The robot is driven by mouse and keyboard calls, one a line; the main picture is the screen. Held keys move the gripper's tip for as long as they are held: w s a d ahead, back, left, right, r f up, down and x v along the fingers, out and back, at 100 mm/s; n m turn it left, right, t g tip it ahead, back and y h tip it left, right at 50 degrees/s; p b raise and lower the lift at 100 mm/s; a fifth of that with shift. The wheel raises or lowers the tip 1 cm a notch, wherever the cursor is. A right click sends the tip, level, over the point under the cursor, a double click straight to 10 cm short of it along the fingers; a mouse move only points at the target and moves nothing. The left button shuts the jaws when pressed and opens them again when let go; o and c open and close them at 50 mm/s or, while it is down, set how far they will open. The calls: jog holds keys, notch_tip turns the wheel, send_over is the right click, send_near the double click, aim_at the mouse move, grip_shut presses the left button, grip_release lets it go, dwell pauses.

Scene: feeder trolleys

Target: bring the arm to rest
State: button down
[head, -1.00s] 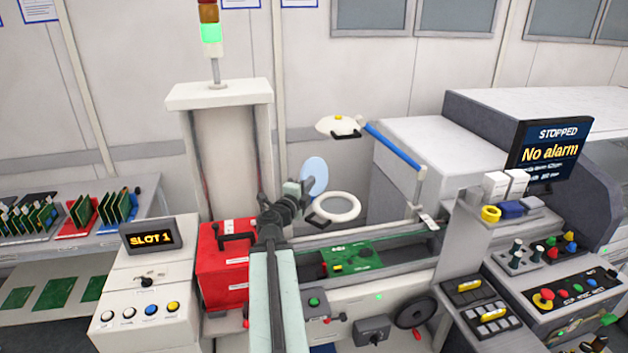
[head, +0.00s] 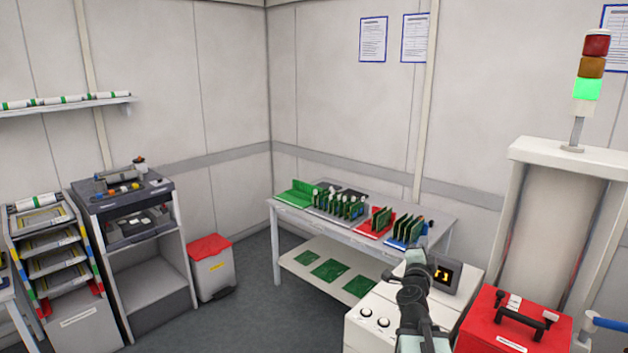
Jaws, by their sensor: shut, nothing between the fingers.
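My arm reaches up from the bottom edge, right of centre, with a pale link and dark joints. My gripper (head: 418,260) is at its far end, small and seen from behind. It is shut with nothing in it. It shows in front of the white cabinet with the display (head: 444,277), which it partly hides. I cannot tell its height above the cabinet or whether they touch.
A red box with a black handle (head: 512,322) is close on the right. Behind stands a table (head: 440,212) with racks of green boards. A grey bin with a red lid (head: 212,268), a shelf trolley (head: 150,262) and a tray rack (head: 85,322) stand left. Grey floor between is clear.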

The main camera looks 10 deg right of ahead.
jog(key=w+a+f+n+g+y+b, duration=0.15)
jog(key=a+f+n+y, duration=0.3)
jog(key=a, duration=0.65)
jog(key=w+a+f+n+y, duration=0.35)
jog(key=a+n+y, duration=0.2)
jog(key=a, duration=0.65)
jog(key=w+a+f+n+y+b, duration=0.1)
jog(key=a+f+n+y, duration=0.35)
jog(key=a, duration=0.65)
jog(key=s+a+f+n+g, duration=0.5)
jog(key=s+a+f+g, duration=0.15)
jog(key=f, duration=0.45)
jog(key=s+d+f+g+h, duration=0.1)
jog(key=s+d+f+g, duration=0.1)
jog(key=s, duration=0.5)
jog(key=s+d+f+n+g+h, duration=0.1)
jog(key=s+d+f+g+h, duration=0.1)
jog(key=s, duration=0.6)
jog(key=d+f+g, duration=0.1)
jog(key=d+g, duration=0.1)
jog(key=g, duration=0.1)
jog(key=shift+d+f, duration=0.2)
jog(key=shift+d, duration=0.1)
